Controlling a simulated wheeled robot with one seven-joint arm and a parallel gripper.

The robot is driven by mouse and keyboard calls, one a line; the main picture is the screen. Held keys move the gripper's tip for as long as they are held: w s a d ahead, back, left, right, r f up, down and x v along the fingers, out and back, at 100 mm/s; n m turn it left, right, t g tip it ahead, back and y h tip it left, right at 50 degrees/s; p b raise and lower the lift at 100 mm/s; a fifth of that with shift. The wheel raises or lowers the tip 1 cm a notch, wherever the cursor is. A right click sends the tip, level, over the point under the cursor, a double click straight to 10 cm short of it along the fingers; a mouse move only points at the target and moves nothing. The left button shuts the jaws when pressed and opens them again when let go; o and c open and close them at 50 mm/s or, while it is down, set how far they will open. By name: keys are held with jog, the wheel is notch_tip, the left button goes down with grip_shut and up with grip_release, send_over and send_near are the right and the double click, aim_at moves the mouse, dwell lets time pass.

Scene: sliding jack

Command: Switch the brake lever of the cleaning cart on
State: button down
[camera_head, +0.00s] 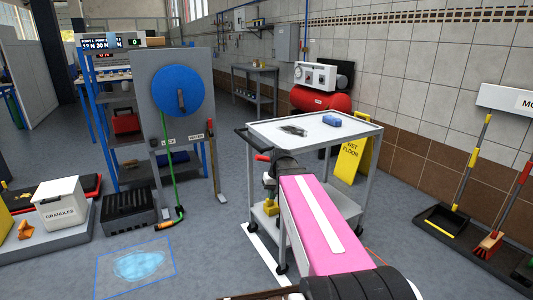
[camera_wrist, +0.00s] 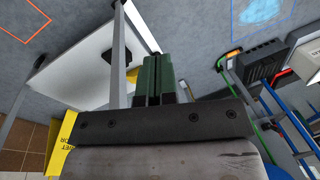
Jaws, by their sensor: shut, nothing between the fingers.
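The cleaning cart (camera_head: 357,135) is a grey two-shelf cart standing right of centre, with a black push handle at its left end. A small red-tipped part (camera_head: 262,158) shows at that end, just below the handle; it may be the brake lever, but I cannot tell for sure. My gripper reaches to this end of the cart, and my pink arm hides much of the cart's near side. In the wrist view my gripper (camera_wrist: 157,60) has its green fingers closed together with nothing between them. The cart's pale surface (camera_wrist: 75,65) lies left of the fingers. No lever is clear there.
A dark cloth (camera_head: 293,130) and a blue item (camera_head: 331,120) lie on the cart. A yellow wet-floor sign (camera_head: 350,160) stands behind it. A blue-outlined puddle (camera_head: 138,265) is on the floor at left. A grey panel with a blue disc (camera_head: 179,91) stands left; floor between is open.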

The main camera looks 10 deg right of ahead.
jog(key=w+d+r+y, duration=0.1)
jog(key=w+d+r, duration=0.1)
jog(key=r, duration=0.7)
jog(key=w+d+r+n+y, duration=0.1)
jog(key=w+r, duration=0.3)
jog(key=r, duration=0.5)
jog(key=w+d+r+n, duration=0.1)
jog(key=w+d+r, duration=0.2)
jog(key=r, duration=0.6)
jog(key=shift+w+t+y, duration=0.4)
jog(key=shift+f, duration=0.1)
jog(key=x, duration=1.4)
jog(key=shift+a, duration=0.2)
